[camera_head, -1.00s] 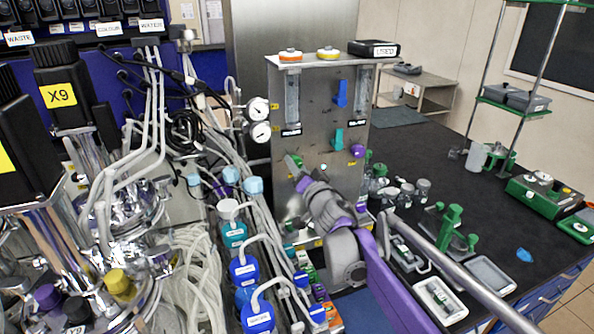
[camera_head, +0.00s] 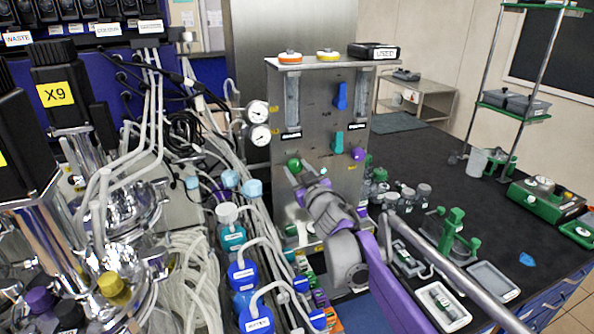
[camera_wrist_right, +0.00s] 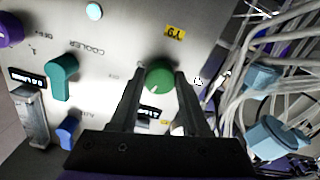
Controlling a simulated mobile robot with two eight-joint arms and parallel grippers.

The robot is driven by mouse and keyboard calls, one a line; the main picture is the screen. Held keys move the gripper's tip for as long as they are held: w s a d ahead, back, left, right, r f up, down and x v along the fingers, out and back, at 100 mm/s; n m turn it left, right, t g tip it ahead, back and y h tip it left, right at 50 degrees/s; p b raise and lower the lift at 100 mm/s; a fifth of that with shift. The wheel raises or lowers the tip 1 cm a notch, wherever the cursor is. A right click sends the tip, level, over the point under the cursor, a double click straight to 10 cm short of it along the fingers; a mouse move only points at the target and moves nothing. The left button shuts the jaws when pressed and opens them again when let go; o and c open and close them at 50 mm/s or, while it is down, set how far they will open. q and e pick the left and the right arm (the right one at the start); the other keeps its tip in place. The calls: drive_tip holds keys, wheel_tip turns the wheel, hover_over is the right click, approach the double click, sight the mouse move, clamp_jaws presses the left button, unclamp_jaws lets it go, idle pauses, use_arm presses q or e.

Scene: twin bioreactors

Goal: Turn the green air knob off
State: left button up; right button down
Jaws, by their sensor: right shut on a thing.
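The round green knob (camera_head: 294,165) sits on the upright metal panel (camera_head: 318,110), at its lower left in the head view. In the right wrist view the green knob (camera_wrist_right: 158,78) lies between the two dark fingers, with a small pale mark on its face. My right gripper (camera_head: 295,171) reaches up to the panel from below right, and its fingers (camera_wrist_right: 160,74) are shut on the knob's sides. The small label below the knob is partly hidden by the fingers. My left gripper is not in view.
A teal knob (camera_wrist_right: 62,70), a blue knob (camera_wrist_right: 68,132) and a purple knob (camera_wrist_right: 10,30) share the panel. Two gauges (camera_head: 259,125) stand at its left edge. Tubes and blue-capped bottles (camera_head: 243,275) crowd the left. Labware covers the dark bench (camera_head: 420,160) on the right.

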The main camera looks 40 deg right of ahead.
drive_tip(key=n, duration=0.5)
drive_tip(key=shift+n+p, duration=0.3)
drive_tip(key=shift+p, duration=0.05)
drive_tip(key=n+p, duration=0.1)
drive_tip(key=n, duration=0.4)
drive_tip(key=shift+r, duration=0.15)
drive_tip(key=n+p, duration=0.1)
drive_tip(key=n, duration=0.4)
drive_tip(key=shift+n+p, duration=0.35)
drive_tip(key=shift+n, duration=0.05)
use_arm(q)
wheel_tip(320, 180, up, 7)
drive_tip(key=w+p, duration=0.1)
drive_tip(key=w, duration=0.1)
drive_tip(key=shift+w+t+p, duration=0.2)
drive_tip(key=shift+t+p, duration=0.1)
use_arm(e)
drive_tip(key=n, duration=0.5)
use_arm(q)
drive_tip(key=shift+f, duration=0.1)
use_arm(e)
drive_tip(key=shift+n, duration=0.3)
drive_tip(key=shift+c, duration=1.9)
unclamp_jaws()
